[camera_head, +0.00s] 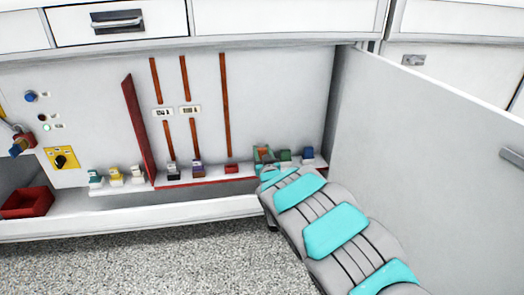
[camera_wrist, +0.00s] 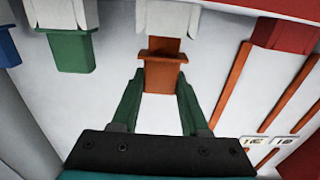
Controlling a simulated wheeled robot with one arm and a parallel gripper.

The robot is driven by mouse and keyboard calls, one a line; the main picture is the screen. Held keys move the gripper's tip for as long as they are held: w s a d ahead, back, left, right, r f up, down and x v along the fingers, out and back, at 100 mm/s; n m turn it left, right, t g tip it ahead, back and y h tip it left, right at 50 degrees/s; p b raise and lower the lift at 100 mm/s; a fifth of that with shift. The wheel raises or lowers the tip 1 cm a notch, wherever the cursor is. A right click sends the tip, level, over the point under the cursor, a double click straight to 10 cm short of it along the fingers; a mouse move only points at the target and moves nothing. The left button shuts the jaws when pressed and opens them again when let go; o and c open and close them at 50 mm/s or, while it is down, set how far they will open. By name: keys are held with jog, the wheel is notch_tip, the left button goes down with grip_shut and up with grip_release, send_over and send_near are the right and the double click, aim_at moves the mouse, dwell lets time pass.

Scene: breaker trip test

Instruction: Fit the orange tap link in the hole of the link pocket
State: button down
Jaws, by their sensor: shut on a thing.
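The orange tap link (camera_wrist: 163,72) is between the green fingertips of my gripper (camera_wrist: 160,80) in the wrist view, and the gripper is shut on it. The pocket's hole is hidden.
A green block (camera_head: 285,156) and a blue block (camera_head: 308,154) stand close to the right of my gripper. A small red block (camera_head: 232,169) is to its left. The cabinet side wall (camera_head: 430,130) bounds the right. A red upright plate (camera_head: 139,130) stands farther left.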

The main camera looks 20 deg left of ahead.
jog(key=shift+f, duration=0.8)
jog(key=shift+c, duration=1.7)
grip_release()
jog(key=v, duration=0.8)
jog(key=shift+p, duration=0.3)
jog(key=shift+a+f, duration=0.1)
